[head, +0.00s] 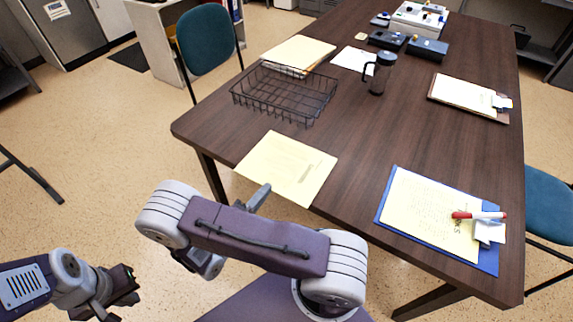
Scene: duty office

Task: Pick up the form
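A pale yellow sheet, which looks like the form (287,165), lies flat at the table's near left edge in the head view. Its near part sticks out past the edge. My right gripper (259,196) is mostly hidden behind my own purple arm link. Only a grey finger shows, close to the sheet's overhanging near edge; I cannot tell whether it touches or whether the gripper is open. My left gripper (121,288) is at the lower left, over the floor and away from the table; its opening is not clear.
Another clipboard (465,95) lies farther back. A teal chair (205,40) stands left.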

